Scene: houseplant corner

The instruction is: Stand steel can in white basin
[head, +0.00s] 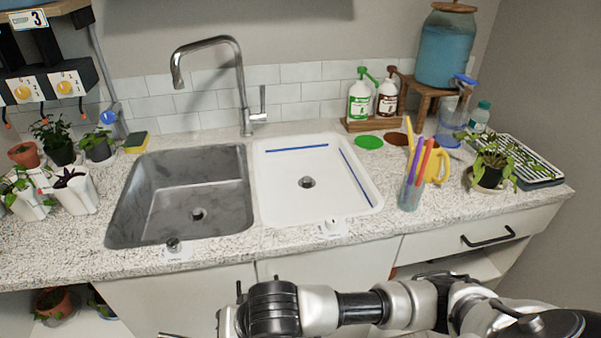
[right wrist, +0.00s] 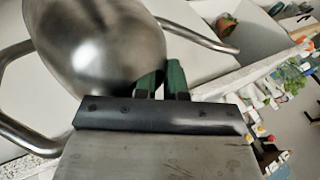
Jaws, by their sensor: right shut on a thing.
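The steel can (right wrist: 95,40) fills the upper left of the right wrist view, with a rounded shiny body and curved tubes on both sides. My right gripper (right wrist: 162,82) is shut on it with green fingertips beside the body; the exact part gripped is hard to tell. In the head view my right arm reaches across the bottom, in front of the counter; its fingertips and nearly all of the can are out of frame. The white basin (head: 285,200) is the right-hand sink, empty, with blue strips along its back and right. My left gripper is not in view.
A grey steel basin (head: 185,190) lies left of the white one, with a tall faucet (head: 240,90) behind. A cup of markers (head: 411,192) and a yellow watering can (head: 437,165) stand right of the white basin. Potted plants (head: 75,190) stand at left.

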